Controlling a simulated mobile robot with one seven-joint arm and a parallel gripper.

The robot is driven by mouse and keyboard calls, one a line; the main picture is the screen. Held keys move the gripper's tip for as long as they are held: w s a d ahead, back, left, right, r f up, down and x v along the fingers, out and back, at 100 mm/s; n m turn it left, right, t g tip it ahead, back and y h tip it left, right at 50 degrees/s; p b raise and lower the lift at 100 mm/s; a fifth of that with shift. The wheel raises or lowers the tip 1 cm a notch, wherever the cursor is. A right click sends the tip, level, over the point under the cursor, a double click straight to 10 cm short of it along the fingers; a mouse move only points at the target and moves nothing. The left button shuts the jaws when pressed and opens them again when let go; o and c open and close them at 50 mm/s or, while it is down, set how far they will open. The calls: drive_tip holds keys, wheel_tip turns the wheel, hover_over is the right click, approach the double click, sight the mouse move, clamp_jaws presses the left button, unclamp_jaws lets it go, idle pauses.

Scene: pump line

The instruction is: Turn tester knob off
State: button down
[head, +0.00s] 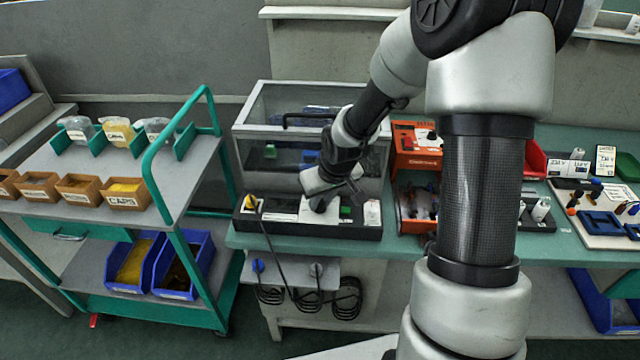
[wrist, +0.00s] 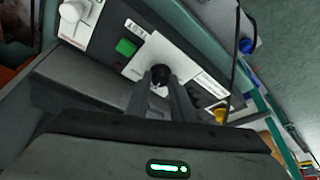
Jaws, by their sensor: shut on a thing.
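The tester is a long dark box (head: 270,222) at the front of the green bench, with a clear-walled enclosure behind it. Its black knob (wrist: 159,76) sits on a white panel plate (wrist: 138,66) in the wrist view. My gripper (wrist: 162,84) is shut on the knob, with one finger on either side of it. A green square button (wrist: 126,47) sits beside the plate. The knob's pointer direction cannot be made out.
A yellow plug (head: 250,202) with a black cable is at the tester's left end. A clear enclosure (head: 262,105) stands behind. A green trolley (head: 160,150) with bins is on the left.

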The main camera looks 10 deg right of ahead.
drive_tip(key=n+p, duration=0.2)
drive_tip(key=n+y+p, duration=0.1)
drive_tip(key=p, duration=0.1)
drive_tip(key=n+g+p, duration=0.1)
drive_tip(key=n+p, duration=0.1)
drive_tip(key=p, duration=0.1)
drive_tip(key=shift+w+d+r+n+y, duration=0.1)
drive_tip(key=shift+d+r+n+y, duration=0.1)
drive_tip(key=shift+r+n+y, duration=0.15)
drive_tip(key=shift+w+d+f+n+g+y+p, duration=0.1)
drive_tip(key=shift+n+g+y+p, duration=0.15)
drive_tip(key=shift+n+p, duration=0.4)
drive_tip(key=shift+s+a+f+n+g+y+p, duration=0.15)
drive_tip(key=shift+n+p, duration=0.25)
drive_tip(key=shift+n, duration=0.45)
drive_tip(key=shift+w+d+f+n+g+y+p, duration=0.15)
drive_tip(key=shift+n+g+y+p, duration=0.15)
drive_tip(key=shift+n+p, duration=0.35)
drive_tip(key=c, duration=1.5)
unclamp_jaws()
drive_tip(key=shift+c, duration=0.2)
drive_tip(key=shift+r, duration=0.1)
drive_tip(key=v, duration=1.7)
drive_tip(key=shift+r+p, duration=0.2)
drive_tip(key=shift+p, duration=0.15)
